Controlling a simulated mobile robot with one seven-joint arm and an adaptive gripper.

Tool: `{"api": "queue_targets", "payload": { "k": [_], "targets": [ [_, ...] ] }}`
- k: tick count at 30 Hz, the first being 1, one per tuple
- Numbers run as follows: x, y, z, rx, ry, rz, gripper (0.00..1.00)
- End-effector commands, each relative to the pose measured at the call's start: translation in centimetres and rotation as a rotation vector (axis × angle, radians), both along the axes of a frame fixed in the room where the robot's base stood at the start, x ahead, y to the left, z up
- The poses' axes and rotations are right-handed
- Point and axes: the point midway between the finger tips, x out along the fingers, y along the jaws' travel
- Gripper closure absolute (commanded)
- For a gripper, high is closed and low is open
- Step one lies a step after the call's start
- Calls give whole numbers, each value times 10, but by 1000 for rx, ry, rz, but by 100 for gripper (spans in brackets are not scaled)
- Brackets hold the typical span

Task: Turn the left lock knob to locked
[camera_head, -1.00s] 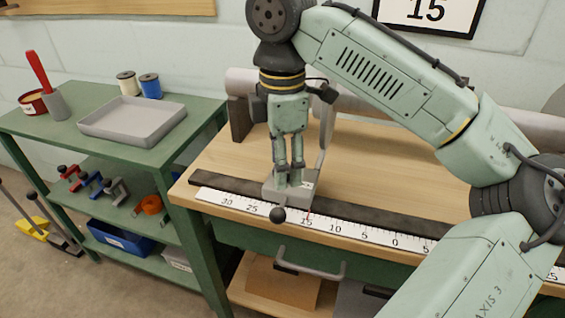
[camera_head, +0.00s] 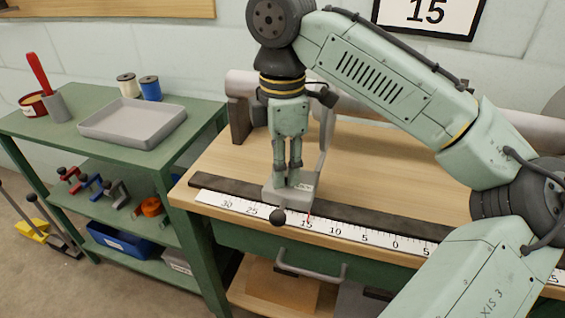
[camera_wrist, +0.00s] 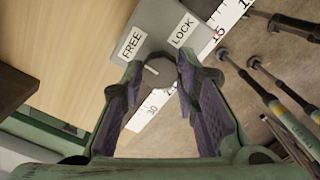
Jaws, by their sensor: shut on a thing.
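The left lock knob (camera_wrist: 158,72) is a small dark round knob on a grey block, with a short pale mark on its top. In the wrist view the FREE label (camera_wrist: 131,45) lies to its upper left and the LOCK label (camera_wrist: 183,30) to its upper right. The mark does not clearly point at either label. My gripper (camera_wrist: 160,76) is shut on the knob, one finger on each side. In the head view my gripper (camera_head: 287,182) points straight down at the grey block (camera_head: 274,192), and its fingers hide the knob.
The block sits on a dark rail (camera_head: 375,218) along the bench front, behind a white numbered scale (camera_head: 350,232). A black ball handle (camera_head: 279,217) sticks out in front of the block. A green shelf with a grey tray (camera_head: 132,122) stands at left.

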Motion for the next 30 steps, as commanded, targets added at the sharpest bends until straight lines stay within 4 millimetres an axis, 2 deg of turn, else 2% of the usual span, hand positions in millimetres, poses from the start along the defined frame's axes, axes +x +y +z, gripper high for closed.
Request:
{"api": "queue_targets", "payload": {
  "k": [8, 14, 30],
  "targets": [
    [0, 0, 1, 1, 0, -19, 100],
    [0, 0, 4, 1, 1, -98, 100],
    [-1, 0, 6, 1, 4, -571, 100]
  ]
}}
